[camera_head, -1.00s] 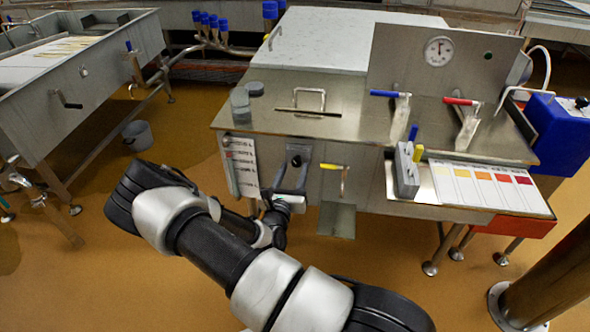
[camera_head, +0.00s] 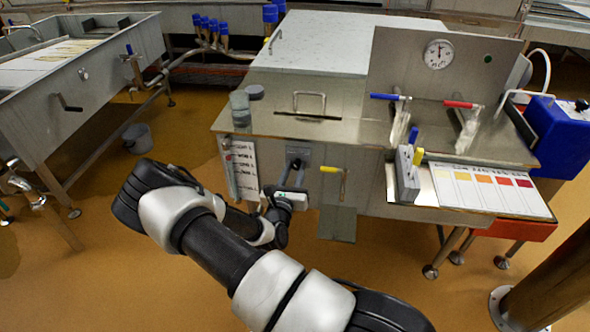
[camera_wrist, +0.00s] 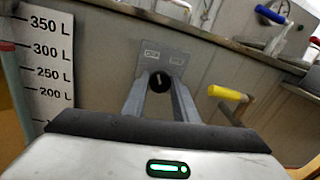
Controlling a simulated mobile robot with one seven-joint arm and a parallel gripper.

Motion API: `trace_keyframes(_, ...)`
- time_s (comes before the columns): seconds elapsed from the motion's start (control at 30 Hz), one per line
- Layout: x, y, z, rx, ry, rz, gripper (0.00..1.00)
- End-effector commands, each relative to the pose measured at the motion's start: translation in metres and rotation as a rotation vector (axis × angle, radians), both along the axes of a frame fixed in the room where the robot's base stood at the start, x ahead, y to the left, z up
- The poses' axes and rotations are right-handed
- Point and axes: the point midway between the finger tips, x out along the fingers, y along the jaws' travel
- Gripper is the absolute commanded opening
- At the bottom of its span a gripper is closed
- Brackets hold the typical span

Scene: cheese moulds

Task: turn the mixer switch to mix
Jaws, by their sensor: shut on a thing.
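The mixer switch (camera_wrist: 160,82) is a black round knob with a pale pointer mark on a grey plate (camera_wrist: 172,57) on the front of the steel vat. The pointer looks nearly upright, leaning slightly. Two labels sit above the knob, to its left and right; their words are too small to read. My gripper (camera_wrist: 159,90) has its two grey fingers on either side of the knob, shut on it.
A yellow-handled valve (camera_head: 332,169) sticks out just right of the switch. A volume scale (camera_head: 243,170) with a sight tube stands to the left. Blue (camera_head: 390,97) and red (camera_head: 462,104) handles are on the vat top. Open floor lies in front.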

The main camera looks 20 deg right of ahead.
Motion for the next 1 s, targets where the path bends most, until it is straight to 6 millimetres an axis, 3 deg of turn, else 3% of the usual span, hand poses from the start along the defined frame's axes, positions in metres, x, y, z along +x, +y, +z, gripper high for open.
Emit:
trace_keyframes(0.27, -0.0011, -0.0014, 0.0041, 0.103, -0.068, -0.003, 0.04)
trace_keyframes(1.0, -0.0029, -0.0031, 0.0022, 0.651, -0.438, -0.005, 0.04)
